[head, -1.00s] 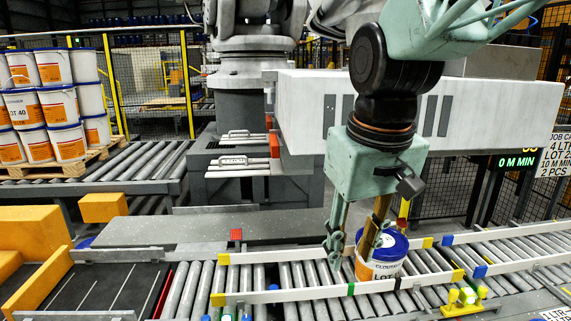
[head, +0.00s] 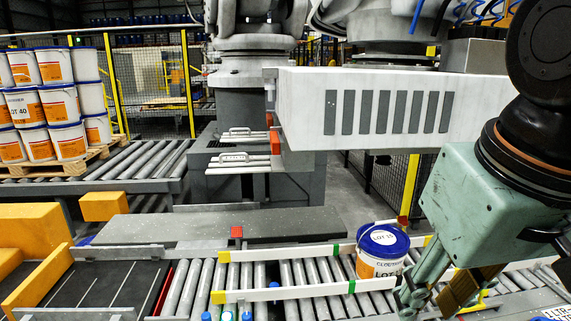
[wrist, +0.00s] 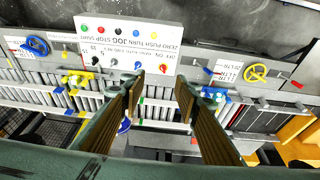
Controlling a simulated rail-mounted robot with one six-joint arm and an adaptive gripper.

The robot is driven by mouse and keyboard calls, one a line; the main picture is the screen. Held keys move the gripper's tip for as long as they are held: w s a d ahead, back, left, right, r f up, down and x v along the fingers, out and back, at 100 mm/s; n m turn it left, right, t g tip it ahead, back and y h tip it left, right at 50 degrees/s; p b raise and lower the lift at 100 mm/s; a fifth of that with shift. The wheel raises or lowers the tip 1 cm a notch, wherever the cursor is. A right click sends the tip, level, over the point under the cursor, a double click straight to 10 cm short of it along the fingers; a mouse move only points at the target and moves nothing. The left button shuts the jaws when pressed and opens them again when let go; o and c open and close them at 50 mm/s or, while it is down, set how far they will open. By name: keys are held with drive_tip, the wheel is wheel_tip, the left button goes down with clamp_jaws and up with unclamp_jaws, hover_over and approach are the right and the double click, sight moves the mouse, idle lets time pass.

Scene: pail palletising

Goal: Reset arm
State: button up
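My gripper (head: 432,296) is at the lower right of the head view, tilted, just to the right of a white pail (head: 378,268) with a blue lid. The pail stands upright on the roller conveyor (head: 318,275) between the white guide rails, with a lot label on its lid and front. In the wrist view my gripper (wrist: 160,88) has its two fingers apart with nothing held between them. A blue edge (wrist: 124,126), perhaps the pail's lid, shows beside the left finger; most of it is hidden.
A white control panel (wrist: 127,47) with knobs and buttons lies beyond the fingertips in the wrist view. A yellow valve wheel (wrist: 256,72) is to its right. White pails on a wooden pallet (head: 90,160) stand at the far left. A large white beam (head: 400,108) spans behind the pail.

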drive_tip(key=s+d+f+m, duration=0.1)
drive_tip(key=s, duration=0.4)
drive_tip(key=shift+s+d+t, duration=0.25)
drive_tip(key=shift+s+t, duration=0.05)
drive_tip(key=shift+s, duration=0.05)
